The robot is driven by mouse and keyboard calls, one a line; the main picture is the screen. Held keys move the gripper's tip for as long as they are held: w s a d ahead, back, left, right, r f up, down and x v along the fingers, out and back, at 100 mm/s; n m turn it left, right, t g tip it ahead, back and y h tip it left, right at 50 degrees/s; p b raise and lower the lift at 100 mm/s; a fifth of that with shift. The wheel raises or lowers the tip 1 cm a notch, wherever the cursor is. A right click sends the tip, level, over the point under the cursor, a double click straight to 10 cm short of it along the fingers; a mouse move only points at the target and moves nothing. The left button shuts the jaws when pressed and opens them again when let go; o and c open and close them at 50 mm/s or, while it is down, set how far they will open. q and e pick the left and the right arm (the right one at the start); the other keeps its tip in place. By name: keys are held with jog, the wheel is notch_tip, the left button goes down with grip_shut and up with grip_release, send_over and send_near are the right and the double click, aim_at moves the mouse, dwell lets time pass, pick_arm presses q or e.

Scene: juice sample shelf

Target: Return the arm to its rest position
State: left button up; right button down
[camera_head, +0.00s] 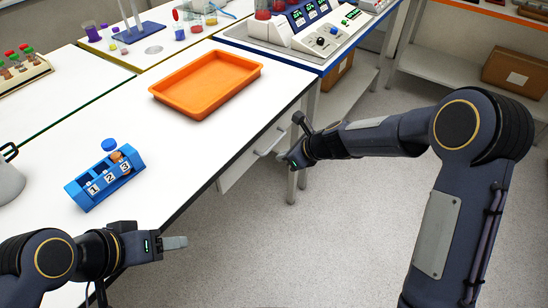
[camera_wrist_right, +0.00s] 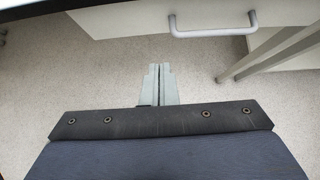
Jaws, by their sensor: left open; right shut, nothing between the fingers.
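My right arm reaches in from the right in the head view, bent at the elbow. Its gripper (camera_head: 292,160) hangs beside the table edge, over the floor. In the right wrist view the right gripper (camera_wrist_right: 160,85) has its two grey fingers together with nothing between them. My left gripper (camera_head: 176,243) is at the lower left in the head view, near the table's front edge. It is open, though its fingers overlap from this side, and I see nothing held in it.
A drawer handle (camera_wrist_right: 213,32) is close ahead of the right gripper. The floor (camera_head: 300,250) between the arms is clear.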

jog(key=s+d+r+n, duration=1)
jog(key=s+r, duration=0.2)
jog(key=r, duration=0.1)
jog(key=s+d+n+h, duration=0.1)
jog(key=s+d+n, duration=0.3)
jog(key=s, duration=0.6)
jog(key=s+d+f+n+h, duration=0.1)
jog(key=s+d+n, duration=0.3)
jog(key=s+n, duration=0.5)
jog(key=shift+s+t+h, duration=0.3)
jog(key=shift+s+h, duration=0.4)
jog(key=shift+h, duration=0.1)
